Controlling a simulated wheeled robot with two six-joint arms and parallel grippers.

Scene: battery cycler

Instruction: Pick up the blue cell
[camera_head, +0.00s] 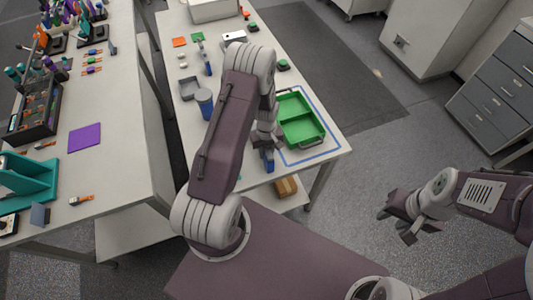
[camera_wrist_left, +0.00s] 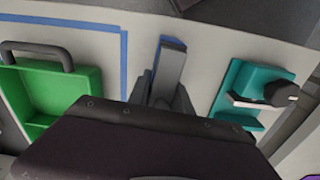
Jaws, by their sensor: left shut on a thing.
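My left gripper (camera_head: 266,152) is low over the front part of the white table, just left of the green tray. It is shut on the blue cell (camera_head: 269,163), which shows at the fingertips. In the left wrist view the gripper (camera_wrist_left: 168,75) points away, with a little blue of the cell (camera_wrist_left: 172,41) beyond the fingers; most of the cell is hidden. I cannot tell whether the cell touches the table. My right gripper (camera_head: 397,224) is open and empty, out over the floor at the right.
The green tray (camera_head: 303,121) stands inside a blue taped outline on the table. A teal fixture with a black knob (camera_wrist_left: 240,91) is on the gripper's other side. A blue-grey cup (camera_head: 204,103) and grey bin (camera_head: 189,88) stand farther back. A side table holds racks and a purple mat (camera_head: 85,138).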

